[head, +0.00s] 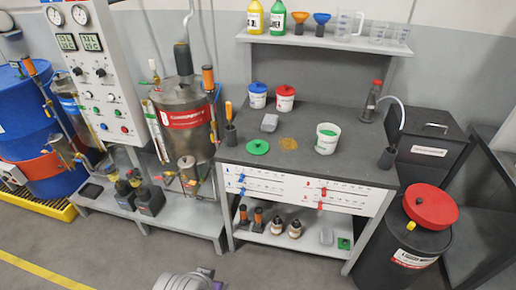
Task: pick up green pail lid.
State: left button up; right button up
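The green pail lid (258,147) is a flat round disc with a small raised knob. It lies on the dark top of the workbench (290,163), near its front left edge. An open white pail (327,138) with green inside stands to its right on the same bench. Only a grey part of my own body shows at the bottom edge of the head view. No gripper fingers can be made out, and nothing touches the lid.
Behind the lid are a grey block (269,122), a blue-lidded pail (257,95) and a red-lidded pail (285,98). An orange-handled tool (230,125) stands to its left. A yellow-brown patch (289,143) lies between lid and white pail. The floor before the bench is clear.

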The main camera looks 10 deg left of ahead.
aim_at(257, 147)
jog(key=i+l+u, duration=0.35)
jog(key=i, duration=0.3)
jog(key=i+l+u, duration=0.3)
jog(key=i+l, duration=0.3)
